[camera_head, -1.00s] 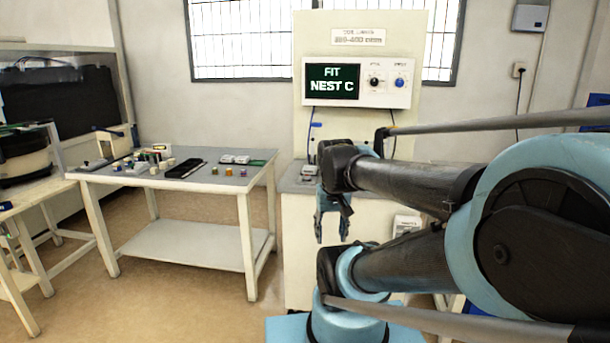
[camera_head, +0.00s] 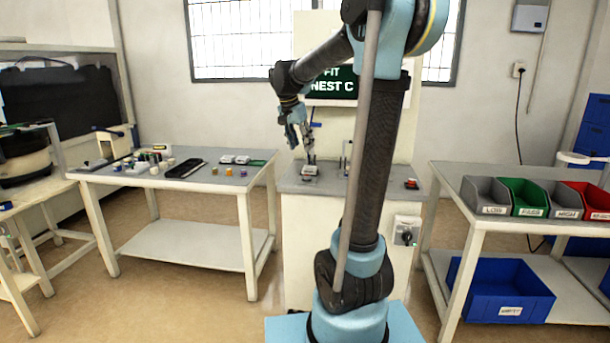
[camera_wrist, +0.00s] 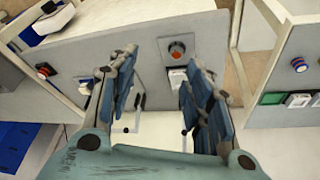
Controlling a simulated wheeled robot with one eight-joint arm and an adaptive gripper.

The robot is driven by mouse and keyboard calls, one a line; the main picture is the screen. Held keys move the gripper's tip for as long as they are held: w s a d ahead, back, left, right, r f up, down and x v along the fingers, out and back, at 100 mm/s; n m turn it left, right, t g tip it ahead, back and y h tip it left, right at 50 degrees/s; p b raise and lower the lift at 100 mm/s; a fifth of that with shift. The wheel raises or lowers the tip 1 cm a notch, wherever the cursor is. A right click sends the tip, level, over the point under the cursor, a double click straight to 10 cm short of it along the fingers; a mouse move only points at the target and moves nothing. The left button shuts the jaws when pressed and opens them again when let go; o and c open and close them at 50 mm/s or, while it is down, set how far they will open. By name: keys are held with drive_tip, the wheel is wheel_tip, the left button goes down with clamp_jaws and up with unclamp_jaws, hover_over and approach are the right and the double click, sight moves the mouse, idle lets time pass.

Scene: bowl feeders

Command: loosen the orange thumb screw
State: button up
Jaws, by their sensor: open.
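An orange round knob (camera_wrist: 177,50), which looks like the thumb screw, sits on a grey plate in the wrist view. It lies beyond my fingertips, in line with the gap between them. My gripper (camera_wrist: 160,64) is open, its two blue-grey fingers wide apart with nothing between them. In the head view my gripper (camera_head: 300,143) points down above the small fixture (camera_head: 310,170) on the grey-topped station (camera_head: 325,187). The orange knob cannot be made out in the head view. Whether a fingertip touches the fixture cannot be told there.
The station's screen (camera_head: 333,83) reads NEST C, partly behind my arm. A red button (camera_head: 411,184) sits at the station's right. A table (camera_head: 205,182) with small parts stands left. Labelled bins (camera_head: 523,197) stand on the right table. Floor between is clear.

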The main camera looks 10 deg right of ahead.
drive_tip(key=m, duration=0.1)
approach(306, 175)
drive_tip(key=x, duration=0.8)
drive_tip(key=shift+s, duration=0.2)
drive_tip(key=c, duration=1.1)
